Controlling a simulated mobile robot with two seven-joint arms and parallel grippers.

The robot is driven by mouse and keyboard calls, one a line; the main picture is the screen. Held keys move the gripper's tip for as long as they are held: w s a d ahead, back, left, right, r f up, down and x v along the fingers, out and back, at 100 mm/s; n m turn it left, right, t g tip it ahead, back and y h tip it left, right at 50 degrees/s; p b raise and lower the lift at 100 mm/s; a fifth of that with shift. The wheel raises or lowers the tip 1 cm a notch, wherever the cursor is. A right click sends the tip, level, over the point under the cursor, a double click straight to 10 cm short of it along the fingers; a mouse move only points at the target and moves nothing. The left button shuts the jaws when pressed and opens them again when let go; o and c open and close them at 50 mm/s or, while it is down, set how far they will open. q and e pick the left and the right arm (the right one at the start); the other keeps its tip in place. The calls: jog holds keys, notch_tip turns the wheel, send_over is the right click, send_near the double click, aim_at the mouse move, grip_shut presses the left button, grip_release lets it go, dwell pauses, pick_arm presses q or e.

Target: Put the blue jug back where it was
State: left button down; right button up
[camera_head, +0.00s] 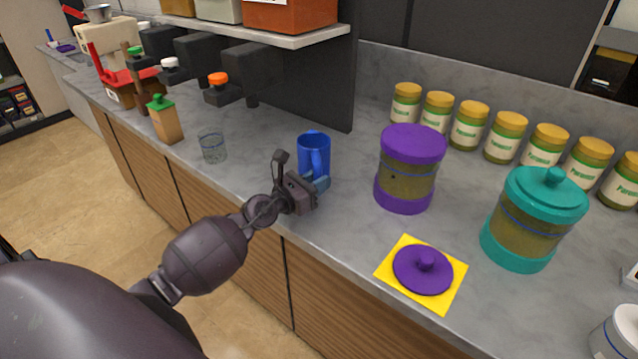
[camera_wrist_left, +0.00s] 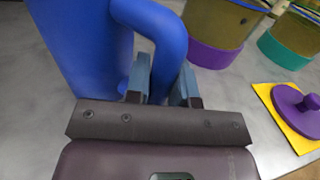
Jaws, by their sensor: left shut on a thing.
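The blue jug (camera_head: 313,148) stands upright on or just above the grey counter, in the middle of the head view; I cannot tell whether it touches the counter. My left gripper (camera_head: 318,184) is at the jug's near side, shut on its handle. In the left wrist view the blue jug (camera_wrist_left: 75,45) fills the upper left, and its curved handle passes between the two fingers of my left gripper (camera_wrist_left: 162,85). My right gripper is not in view.
A clear glass (camera_head: 212,147) stands left of the jug. A purple-lidded container (camera_head: 408,172) and a teal-lidded container (camera_head: 530,225) stand to the right. A purple lid (camera_head: 422,269) lies on a yellow square (camera_head: 390,268). Several jars line the back wall. Dark dispensers (camera_head: 250,70) hang behind.

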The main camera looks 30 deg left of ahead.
pick_arm(q)
jog(key=shift+r, duration=0.2)
jog(key=shift+f, duration=0.15)
jog(key=c, duration=1.4)
grip_release()
jog(key=shift+f, duration=0.15)
jog(key=o, duration=0.4)
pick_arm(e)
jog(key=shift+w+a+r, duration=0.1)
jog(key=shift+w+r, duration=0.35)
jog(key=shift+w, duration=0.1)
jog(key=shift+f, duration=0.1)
